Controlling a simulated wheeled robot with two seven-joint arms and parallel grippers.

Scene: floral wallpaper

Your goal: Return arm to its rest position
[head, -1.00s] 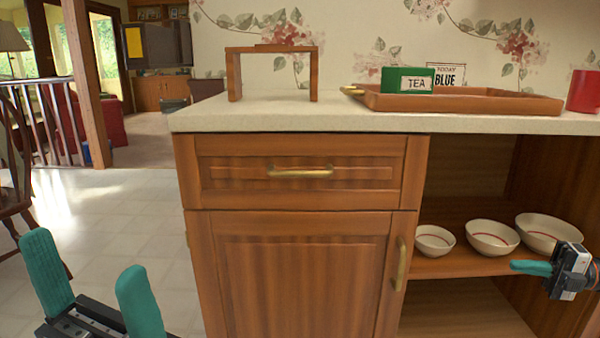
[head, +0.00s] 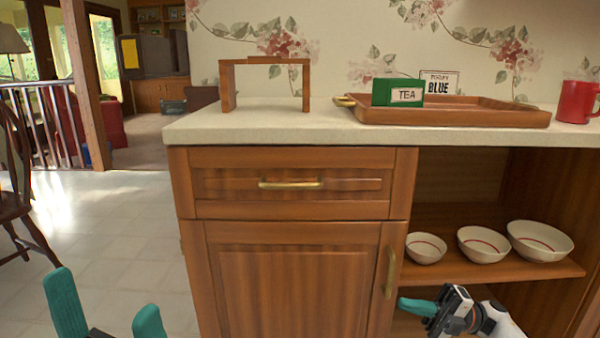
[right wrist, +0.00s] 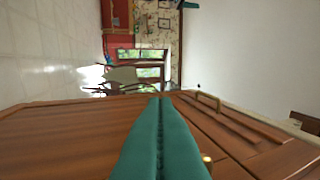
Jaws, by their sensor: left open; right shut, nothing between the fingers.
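My right gripper (head: 418,307) is in the lower right of the head view, in front of the cabinet just below the bowl shelf. Its teal fingers are pressed together with nothing between them; they also show shut in the right wrist view (right wrist: 160,130). My right arm comes in from the lower right. My left gripper (head: 105,320) is at the lower left of the head view, its two teal fingers wide apart and empty, over the floor left of the cabinet. Its lower part is cut off by the frame edge.
The wooden cabinet (head: 290,265) has a closed drawer (head: 225,183) and a closed door with a brass handle (head: 391,272) close to my right gripper. Three bowls (head: 484,244) stand on the open shelf. A tray (head: 450,113), a green tea box (head: 385,92) and a red mug (head: 577,102) are on the counter.

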